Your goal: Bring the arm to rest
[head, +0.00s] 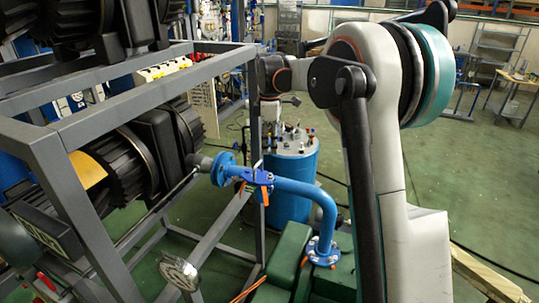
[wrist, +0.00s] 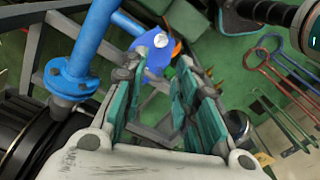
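My arm rises at the right of the head view and reaches left over the blue pipe. My gripper (wrist: 170,65) shows in the wrist view with its two teal-padded fingers apart. Nothing is held between them. A blue part with a silver round top (wrist: 160,41) shows beyond the fingertips; I cannot tell how far off it is. In the head view my arm's far end is near the frame's post, and its fingers are not clear there.
A blue pipe (head: 300,190) with flanges and an orange-handled valve runs beside the grey metal frame (head: 90,200), which holds dark motors. A blue drum (head: 292,165) stands behind. Green floor (head: 450,190) is open at the right, before a workbench (head: 515,80).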

